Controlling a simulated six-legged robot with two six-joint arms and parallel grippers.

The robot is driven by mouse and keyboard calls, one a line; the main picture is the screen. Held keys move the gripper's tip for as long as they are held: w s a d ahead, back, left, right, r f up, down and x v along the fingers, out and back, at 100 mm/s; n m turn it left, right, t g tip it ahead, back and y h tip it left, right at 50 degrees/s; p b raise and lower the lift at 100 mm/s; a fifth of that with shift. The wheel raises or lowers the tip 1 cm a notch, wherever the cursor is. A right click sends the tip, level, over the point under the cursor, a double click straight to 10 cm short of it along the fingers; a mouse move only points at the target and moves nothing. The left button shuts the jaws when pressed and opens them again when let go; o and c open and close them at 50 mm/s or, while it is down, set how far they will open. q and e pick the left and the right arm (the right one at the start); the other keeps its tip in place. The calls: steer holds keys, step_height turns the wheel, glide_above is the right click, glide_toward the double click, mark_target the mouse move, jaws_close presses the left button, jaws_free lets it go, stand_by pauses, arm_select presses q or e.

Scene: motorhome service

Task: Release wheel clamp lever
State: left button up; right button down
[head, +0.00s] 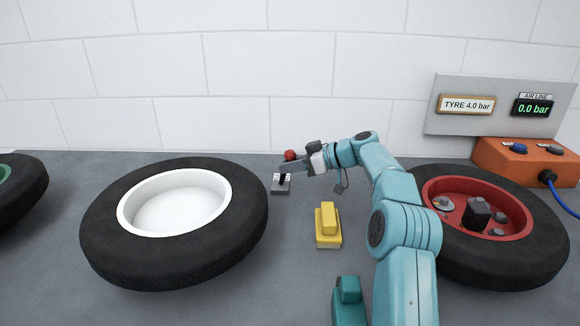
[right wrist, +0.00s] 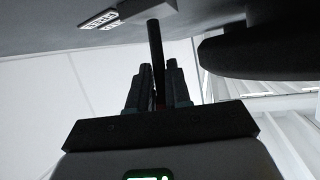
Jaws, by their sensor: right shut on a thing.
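My right gripper (head: 305,167) reaches in from the right and is shut on the lever near the knob. In the right wrist view the dark lever rod (right wrist: 157,55) passes between the two fingers (right wrist: 154,90). A lettered part of the base (right wrist: 100,20) shows at the top there. The exact lean of the lever is hard to tell. My left gripper is not in view.
A white-rimmed wheel (head: 100,240) lies left of the lever, and a red-rimmed wheel (head: 535,262) lies right of my arm. A yellow block (head: 328,228) and a teal block (head: 347,300) stand between. An orange unit (head: 500,160) and a gauge panel (head: 490,118) are back right.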

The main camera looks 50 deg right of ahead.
steer(key=shift+s+d+r+h, duration=0.1)
steer(key=shift+d+r+h, duration=0.25)
steer(key=shift+r, duration=0.3)
steer(key=c, duration=1.4)
jaws_free()
steer(key=o, duration=0.6)
steer(key=shift+d+f, duration=0.2)
steer(key=shift+a+r, duration=0.1)
steer(key=shift+a, duration=0.15)
steer(key=shift+d+f, duration=0.1)
steer(key=shift+f, duration=0.1)
steer(key=v, duration=0.7)
steer(key=shift+s+r, duration=0.15)
steer(key=shift+s, duration=0.15)
